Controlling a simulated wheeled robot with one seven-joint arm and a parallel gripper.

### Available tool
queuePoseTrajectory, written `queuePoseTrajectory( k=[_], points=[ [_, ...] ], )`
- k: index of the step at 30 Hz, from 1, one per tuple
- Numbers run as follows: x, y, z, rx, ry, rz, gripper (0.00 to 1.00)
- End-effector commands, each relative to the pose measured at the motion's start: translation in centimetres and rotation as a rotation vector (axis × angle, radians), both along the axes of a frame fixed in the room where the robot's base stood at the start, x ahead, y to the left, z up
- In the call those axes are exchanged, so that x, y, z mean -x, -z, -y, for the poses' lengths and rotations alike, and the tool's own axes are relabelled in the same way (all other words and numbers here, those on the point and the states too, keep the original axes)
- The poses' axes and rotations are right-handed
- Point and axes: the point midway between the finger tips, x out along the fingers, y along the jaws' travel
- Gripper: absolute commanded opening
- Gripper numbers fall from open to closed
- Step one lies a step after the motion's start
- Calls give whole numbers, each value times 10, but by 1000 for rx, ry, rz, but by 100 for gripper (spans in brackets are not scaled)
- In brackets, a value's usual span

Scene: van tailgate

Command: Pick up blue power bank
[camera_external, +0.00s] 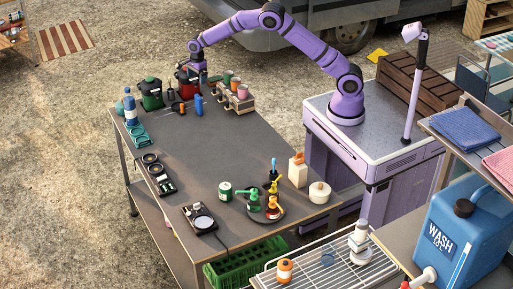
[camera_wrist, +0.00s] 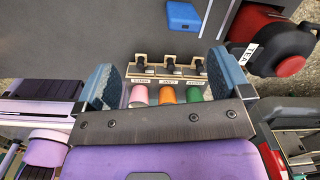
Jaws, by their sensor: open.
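The blue power bank (camera_wrist: 184,16) lies on the dark table at the top of the wrist view, a small blue block. In the external view a blue item (camera_external: 199,105), which looks like the same power bank, sits near the table's far end. My gripper (camera_wrist: 165,78) is open and empty, its two blue-grey pads wide apart. In the external view my gripper (camera_external: 197,76) hangs above the far end of the table, beyond the power bank. The power bank is ahead of the fingers, not between them.
A wooden holder (camera_external: 235,104) with pink, orange and green cups stands right of the power bank; its labelled front (camera_wrist: 168,70) shows between my fingers. The table's middle is clear.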

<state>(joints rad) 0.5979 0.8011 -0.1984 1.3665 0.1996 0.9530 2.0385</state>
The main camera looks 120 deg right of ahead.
Motion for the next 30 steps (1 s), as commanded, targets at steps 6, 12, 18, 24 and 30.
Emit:
queuePoseTrajectory(
  k=[6,12,18,24,30],
  points=[
    [11,60,45,-15,216,-34,96],
    [14,77,56,-18,277,-42,96],
    [15,100,55,-19,277,-43,96],
    [15,126,55,-18,276,-43,96],
    [15,138,53,-19,276,-42,96]
  ],
)
